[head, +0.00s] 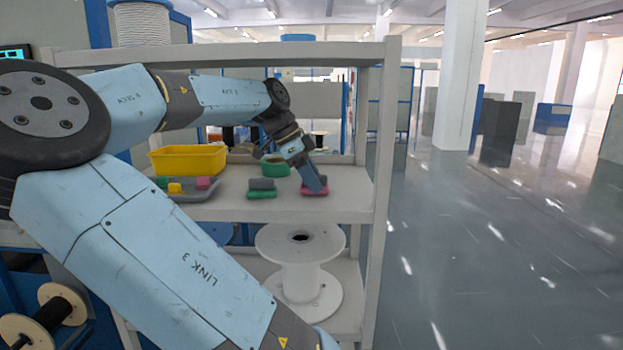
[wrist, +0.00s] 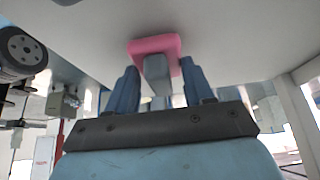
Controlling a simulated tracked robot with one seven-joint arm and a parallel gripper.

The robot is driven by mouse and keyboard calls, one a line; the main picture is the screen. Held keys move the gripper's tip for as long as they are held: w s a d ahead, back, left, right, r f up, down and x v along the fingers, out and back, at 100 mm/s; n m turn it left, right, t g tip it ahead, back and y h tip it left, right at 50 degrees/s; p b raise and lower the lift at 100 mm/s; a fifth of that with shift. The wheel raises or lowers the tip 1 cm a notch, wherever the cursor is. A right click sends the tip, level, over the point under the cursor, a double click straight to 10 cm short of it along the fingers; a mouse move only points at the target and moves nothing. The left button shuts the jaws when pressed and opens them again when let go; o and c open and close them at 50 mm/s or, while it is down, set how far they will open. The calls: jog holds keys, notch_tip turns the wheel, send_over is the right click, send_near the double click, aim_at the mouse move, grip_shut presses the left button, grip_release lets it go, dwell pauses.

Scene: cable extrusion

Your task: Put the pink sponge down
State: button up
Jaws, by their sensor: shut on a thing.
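The pink sponge (head: 313,192) is at the right part of the shelf's upper board, under my gripper (head: 313,182). In the wrist view the pink sponge (wrist: 155,46) shows at the fingertips, against the pale board. A grey block (wrist: 158,72) lies between my fingers, in front of the pink; I cannot tell if it is part of the sponge. My gripper (wrist: 160,84) is shut on the sponge, its two blue fingers on either side. The sponge looks at or very near the board; the exact contact is hidden.
A grey piece (head: 262,184) and a green piece (head: 262,195) sit left of my gripper. A green round container (head: 275,169), a yellow bin (head: 188,159) and a grey tray (head: 200,194) with coloured pieces stand further left. The shelf's front right post (head: 384,150) is close on the right.

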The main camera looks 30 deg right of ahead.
jog(key=shift+f, duration=0.1)
jog(key=o, duration=1)
jog(key=a+r, duration=0.1)
jog(key=w+a+r, duration=0.1)
jog(key=shift+w+a+r, duration=0.2)
jog(key=shift+w+r, duration=0.1)
jog(key=w+a, duration=0.2)
jog(key=a, duration=0.1)
jog(key=w+a, duration=0.2)
jog(key=a, duration=0.1)
jog(key=w+a, duration=0.2)
jog(key=shift+a, duration=0.4)
